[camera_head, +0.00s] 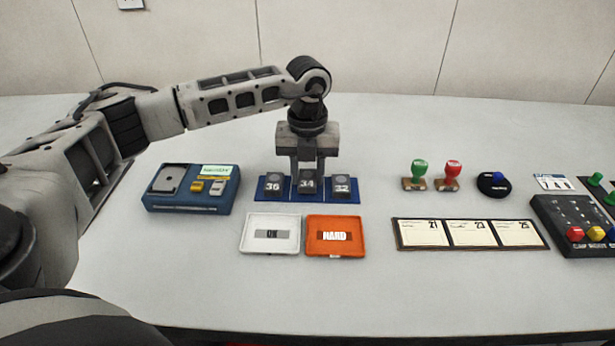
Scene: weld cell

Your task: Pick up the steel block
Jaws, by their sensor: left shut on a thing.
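Three dark steel blocks stand in a row on a blue tray (350,195): the block marked 36 (273,187), the block marked 34 (307,185) and the block marked 32 (342,187). My left gripper (307,172) points straight down over the middle of the row. Its fingers are shut on the block marked 34, one on each side. That block is level with its neighbours; I cannot tell whether it touches the tray. The fingers hide part of its top. My right gripper is not in view.
A white OK tray (250,245) and an orange HARD tray (354,250) lie in front. A blue tester (170,204) stands left. Green (419,170) and red (453,172) stamps, a card strip (418,242) and a button box (549,210) lie right.

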